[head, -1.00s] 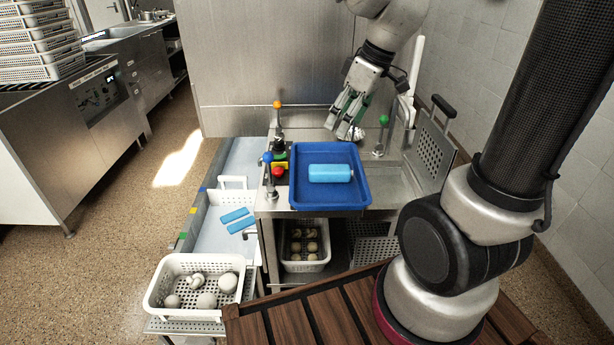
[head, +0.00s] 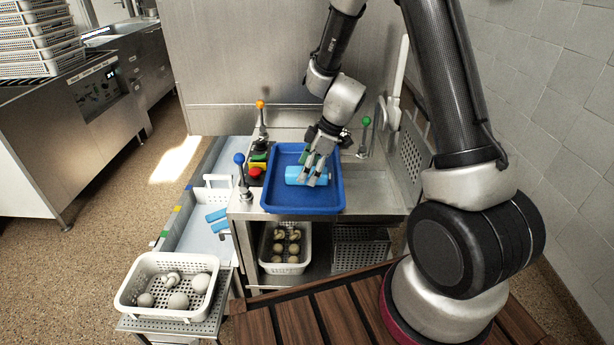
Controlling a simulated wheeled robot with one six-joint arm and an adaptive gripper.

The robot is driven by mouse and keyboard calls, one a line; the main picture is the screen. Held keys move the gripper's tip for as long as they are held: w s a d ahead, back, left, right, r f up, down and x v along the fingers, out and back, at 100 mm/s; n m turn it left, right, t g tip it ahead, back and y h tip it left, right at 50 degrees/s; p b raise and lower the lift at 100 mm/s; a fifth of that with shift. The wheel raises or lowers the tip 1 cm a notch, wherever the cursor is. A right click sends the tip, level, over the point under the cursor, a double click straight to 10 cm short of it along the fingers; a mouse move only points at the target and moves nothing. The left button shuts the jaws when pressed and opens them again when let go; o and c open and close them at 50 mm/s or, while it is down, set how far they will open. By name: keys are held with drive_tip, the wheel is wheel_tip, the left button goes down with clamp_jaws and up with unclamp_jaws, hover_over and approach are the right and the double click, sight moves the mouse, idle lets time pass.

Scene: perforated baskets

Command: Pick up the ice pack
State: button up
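The ice pack (head: 297,174) is a light blue block lying in the dark blue tray (head: 318,209) on the steel counter. My gripper (head: 316,180) is over the right part of the pack, pointing down, with its fingertips at the pack. Blue shows between the fingers. Whether they press on the pack cannot be seen. The pack's right part is partly hidden by the fingers, and it appears to rest in the tray.
Levers with blue (head: 239,159), orange (head: 261,104) and green (head: 365,121) knobs stand around the tray. More light blue pieces (head: 216,216) lie in the left trough. A white basket (head: 135,290) holds pale round items. A wall stands at the right.

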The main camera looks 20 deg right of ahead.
drive_tip(key=shift+w+a+f, duration=0.1)
drive_tip(key=shift+a+f, duration=0.15)
drive_tip(key=shift+f, duration=0.3)
drive_tip(key=c, duration=1.3)
drive_tip(key=shift+o, duration=0.2)
drive_tip(key=shift+r, duration=5.05)
